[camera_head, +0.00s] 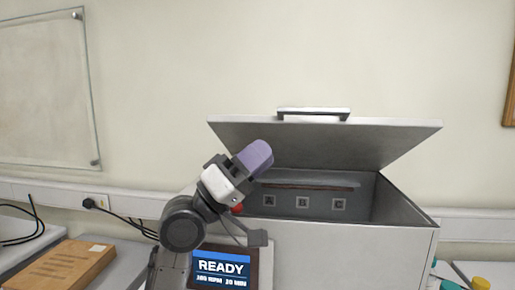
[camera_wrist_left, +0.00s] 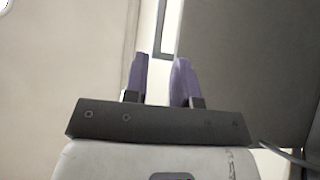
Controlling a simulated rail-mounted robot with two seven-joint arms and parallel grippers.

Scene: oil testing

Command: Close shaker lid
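The grey shaker lid (camera_head: 390,135) is raised and tilted above the open shaker box (camera_head: 350,245). Its handle (camera_head: 313,114) runs along the lid's top edge. My left gripper (camera_head: 258,155) has purple fingers and is in front of the lid's left part, below and left of the handle. In the left wrist view, the two fingers (camera_wrist_left: 162,78) are apart with nothing seen between them. The lid's grey face (camera_wrist_left: 245,60) fills the right of that view. Whether a finger touches the lid cannot be told. My right gripper is not in view.
Several labelled square marks (camera_head: 302,202) show inside the box. A display reading READY (camera_head: 222,268) is on the front, below my left arm. A cardboard box (camera_head: 62,265) lies at the lower left. Bottles with green and yellow caps (camera_head: 480,283) stand at the lower right.

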